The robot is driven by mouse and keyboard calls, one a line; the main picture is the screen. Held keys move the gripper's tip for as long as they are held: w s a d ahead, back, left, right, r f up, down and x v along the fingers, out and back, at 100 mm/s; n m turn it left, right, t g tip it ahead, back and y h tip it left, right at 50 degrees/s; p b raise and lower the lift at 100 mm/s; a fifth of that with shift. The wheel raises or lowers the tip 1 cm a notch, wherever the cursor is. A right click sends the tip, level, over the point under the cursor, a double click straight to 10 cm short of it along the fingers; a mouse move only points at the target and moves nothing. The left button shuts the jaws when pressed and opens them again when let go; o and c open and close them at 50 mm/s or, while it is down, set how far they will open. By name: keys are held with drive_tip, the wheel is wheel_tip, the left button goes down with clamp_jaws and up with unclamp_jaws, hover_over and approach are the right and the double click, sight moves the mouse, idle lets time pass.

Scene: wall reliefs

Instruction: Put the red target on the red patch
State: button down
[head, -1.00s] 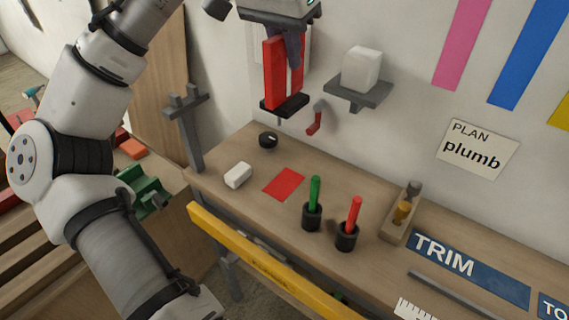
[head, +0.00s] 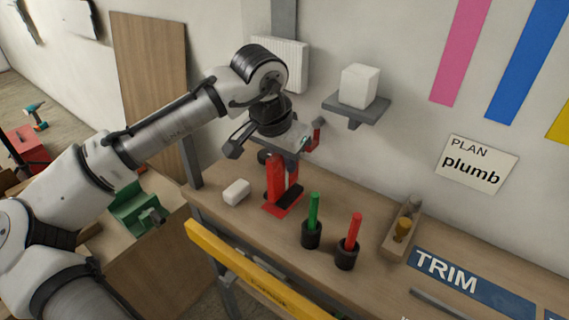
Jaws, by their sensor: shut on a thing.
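The red target (head: 275,180), upright red pieces with a dark foot, is at the back left of the bench. My gripper (head: 287,158) is shut on its upper part from above, and the fingertips are mostly hidden. The red patch (head: 270,208) shows around the lower end of the target, which covers much of it. The target looks upright and over the patch; I cannot tell whether its foot touches the patch.
A white block (head: 236,192) lies just left of the patch. A green marker (head: 313,210) and a red marker (head: 354,232) stand in black cups to the right. A wall shelf (head: 357,107) bears a white block. A yellow level (head: 250,275) runs along the front edge.

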drive_tip(key=shift+f, duration=0.65)
drive_tip(key=c, duration=1.4)
unclamp_jaws()
drive_tip(key=shift+f, duration=0.1)
drive_tip(key=v, duration=1.2)
